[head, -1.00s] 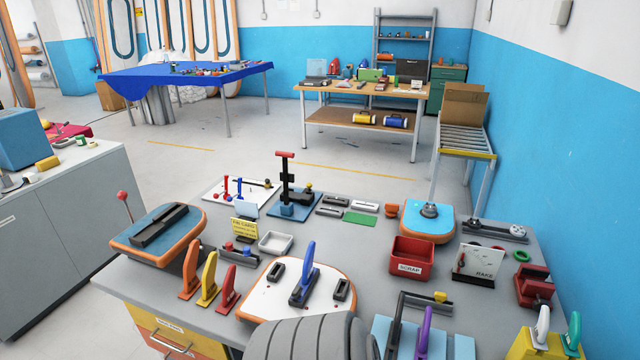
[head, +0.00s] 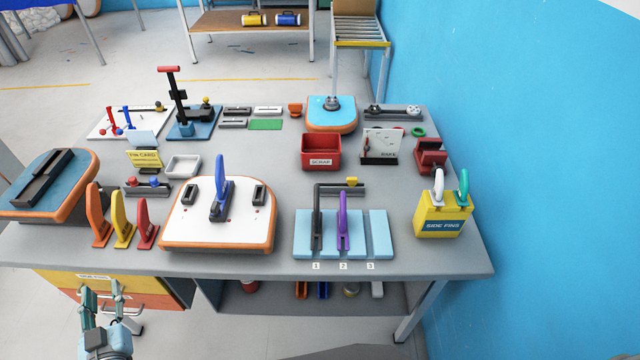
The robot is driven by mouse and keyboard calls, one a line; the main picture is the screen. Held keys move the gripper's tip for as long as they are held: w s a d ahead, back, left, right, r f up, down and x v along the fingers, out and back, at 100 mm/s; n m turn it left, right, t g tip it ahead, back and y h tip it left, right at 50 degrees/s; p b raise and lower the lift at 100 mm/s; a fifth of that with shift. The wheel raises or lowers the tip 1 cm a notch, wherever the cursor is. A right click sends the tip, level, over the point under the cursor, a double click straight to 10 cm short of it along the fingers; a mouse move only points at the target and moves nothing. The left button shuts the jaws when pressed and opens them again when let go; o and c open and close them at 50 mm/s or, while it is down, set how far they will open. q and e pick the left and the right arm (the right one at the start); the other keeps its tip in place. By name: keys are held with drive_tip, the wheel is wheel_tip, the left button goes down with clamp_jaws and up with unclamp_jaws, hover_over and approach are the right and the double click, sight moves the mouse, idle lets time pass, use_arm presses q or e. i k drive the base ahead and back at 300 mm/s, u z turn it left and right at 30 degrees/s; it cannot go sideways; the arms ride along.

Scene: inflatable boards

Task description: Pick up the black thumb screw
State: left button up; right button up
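I cannot make out a black thumb screw for certain on the grey workbench (head: 290,256). A dark rack (head: 148,191) at the left holds a red knob (head: 131,181) and a blue knob (head: 154,182); no black one is clear there. A yellow knob (head: 352,181) sits on a dark bar behind the light-blue pads. My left gripper (head: 102,290) is at the lower left, in front of the bench near the drawers. Its fingers are apart with nothing between them. My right gripper is not in view.
A white board with a blue fin (head: 219,190) lies mid-bench. Coloured fins (head: 121,220) stand left of it. Light-blue pads (head: 378,243), a red scrap bin (head: 320,152) and a yellow side-fins box (head: 438,220) are to the right. Bare bench shows between them.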

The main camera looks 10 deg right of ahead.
sight(215, 209)
drive_tip(key=z, duration=1.1)
drive_tip(key=k, duration=1.95)
drive_tip(key=u, duration=0.1)
drive_tip(key=i, duration=1.6)
drive_tip(key=z, duration=0.05)
